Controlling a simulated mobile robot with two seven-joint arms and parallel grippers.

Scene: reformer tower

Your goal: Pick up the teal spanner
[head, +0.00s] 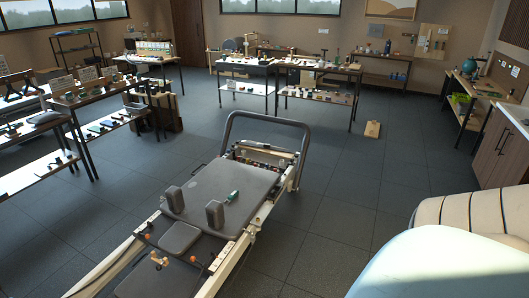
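A small teal item (232,197) lies on the grey carriage of the reformer (240,178), just right of the upright shoulder blocks. It has a dark end, and it is too small to tell for sure whether it is the spanner. Other small teal or green items (107,122) lie on the shelving at the left, also too small to identify. Neither my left gripper nor my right gripper is in view.
A tall grey hoop (266,115) rises at the reformer's far end. Loaded tables stand at left (92,98) and back (300,64). A wooden block (372,130) lies on the floor. Pale rounded shapes cover the lower right corner.

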